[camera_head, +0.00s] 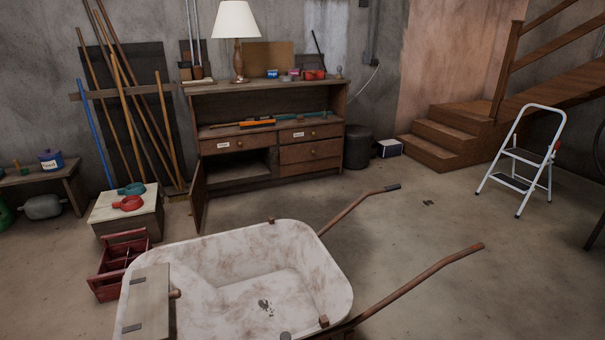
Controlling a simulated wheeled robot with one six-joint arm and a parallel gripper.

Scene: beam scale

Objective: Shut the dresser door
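The wooden dresser (330,172) stands against the back wall. Its door (198,192), at the lower left, is swung open and sticks out toward me, seen nearly edge-on. The compartment behind it (243,165) is dark and looks empty. Above it is a labelled drawer (236,144). More drawers (310,152) on the right look shut. My gripper is not in view.
A dirty white wheelbarrow (240,262) fills the foreground, in front of the dresser. A box (127,212) with red and teal items on it stands left of the door, and a red crate (122,262) is nearer. Free floor (420,230) lies at the right, before a white stepladder (522,158).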

